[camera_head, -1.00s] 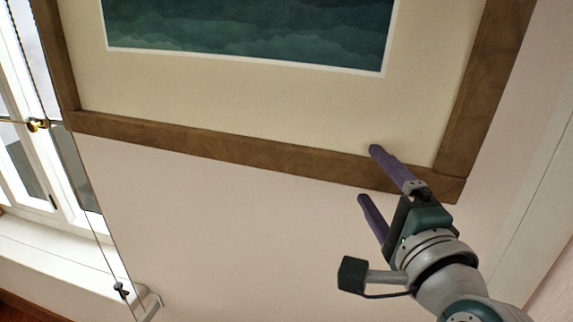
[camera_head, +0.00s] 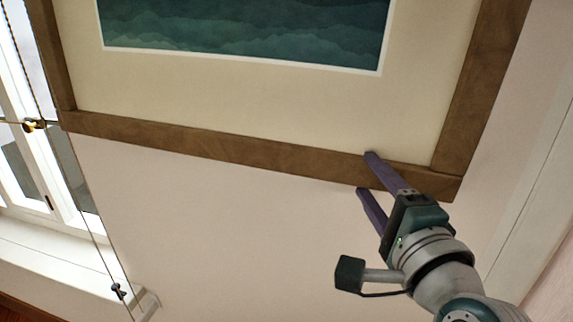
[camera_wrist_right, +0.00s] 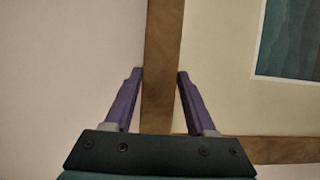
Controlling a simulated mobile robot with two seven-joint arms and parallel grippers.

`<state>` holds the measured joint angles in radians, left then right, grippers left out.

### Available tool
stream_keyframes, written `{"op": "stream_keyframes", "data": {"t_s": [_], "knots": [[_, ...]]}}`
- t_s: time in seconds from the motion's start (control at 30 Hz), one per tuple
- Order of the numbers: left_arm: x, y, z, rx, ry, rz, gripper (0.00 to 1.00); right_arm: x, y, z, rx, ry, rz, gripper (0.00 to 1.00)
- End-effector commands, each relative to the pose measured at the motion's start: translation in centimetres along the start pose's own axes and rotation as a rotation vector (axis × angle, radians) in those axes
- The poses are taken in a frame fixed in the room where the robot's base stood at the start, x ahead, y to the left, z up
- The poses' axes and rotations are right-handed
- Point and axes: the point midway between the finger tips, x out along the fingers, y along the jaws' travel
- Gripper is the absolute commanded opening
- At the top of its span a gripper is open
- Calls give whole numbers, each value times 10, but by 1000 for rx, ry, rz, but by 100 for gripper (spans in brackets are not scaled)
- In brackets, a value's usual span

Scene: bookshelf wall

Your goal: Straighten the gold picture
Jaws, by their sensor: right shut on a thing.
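The picture (camera_head: 220,145) has a brown-gold wooden frame, a cream mat and a dark teal print. It hangs on the wall, and its top is out of view. Its lower rail slopes down to the right in the head view, but the view is slanted, so the true tilt is unclear. My right gripper (camera_head: 366,172) is shut on the lower rail near the lower right corner. In the right wrist view, its purple fingers (camera_wrist_right: 160,72) lie on either side of the frame rail (camera_wrist_right: 163,40). My left gripper is not in view.
A white window (camera_head: 30,165) with a sill (camera_head: 50,250) is at the left. A thin cord (camera_head: 90,215) hangs beside it, near a brass fitting (camera_head: 34,125). A pale vertical trim (camera_head: 535,190) runs at the right. The wall (camera_head: 220,230) below the picture is bare.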

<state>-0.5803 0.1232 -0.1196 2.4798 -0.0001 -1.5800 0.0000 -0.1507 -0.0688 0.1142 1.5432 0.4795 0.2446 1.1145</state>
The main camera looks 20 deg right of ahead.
Motion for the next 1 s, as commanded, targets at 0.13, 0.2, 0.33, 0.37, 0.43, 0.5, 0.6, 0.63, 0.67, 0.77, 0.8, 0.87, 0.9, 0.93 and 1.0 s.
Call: {"op": "stream_keyframes", "data": {"t_s": [0.13, 0.2, 0.33, 0.37, 0.43, 0.5, 0.6, 0.63, 0.67, 0.77, 0.8, 0.87, 0.9, 0.93, 1.0], "knots": [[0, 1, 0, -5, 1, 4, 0, 0, 0, 0, 0, 0, 0, 0], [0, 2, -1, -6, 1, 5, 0, 0, 0, 0, 0, 0, 0, 0], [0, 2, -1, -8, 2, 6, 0, 0, 0, 0, 0, 0, 0, 0], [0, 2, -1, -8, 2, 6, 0, 0, 0, 0, 0, 0, 0, 0], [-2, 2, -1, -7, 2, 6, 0, -1, -2, -3, -4, 0, 1, 0], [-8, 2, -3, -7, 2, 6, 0, -5, -5, -11, -16, 2, 7, 0], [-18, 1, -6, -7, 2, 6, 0, -12, -12, -30, -40, 3, 16, 0], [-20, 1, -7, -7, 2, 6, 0, -14, -14, -35, -46, 3, 19, 0], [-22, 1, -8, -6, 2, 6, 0, -16, -16, -39, -52, 3, 22, 0], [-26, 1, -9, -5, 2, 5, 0, -21, -19, -50, -64, 1, 27, 0], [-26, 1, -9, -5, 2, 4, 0, -22, -19, -52, -65, 0, 28, 0], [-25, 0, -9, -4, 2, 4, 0, -22, -19, -53, -65, 0, 28, 0], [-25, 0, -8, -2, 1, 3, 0, -22, -18, -53, -65, 0, 28, 0], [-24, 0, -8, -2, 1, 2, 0, -22, -18, -52, -64, 0, 28, 0], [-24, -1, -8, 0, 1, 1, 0, -22, -18, -52, -64, 0, 27, 0]]}}
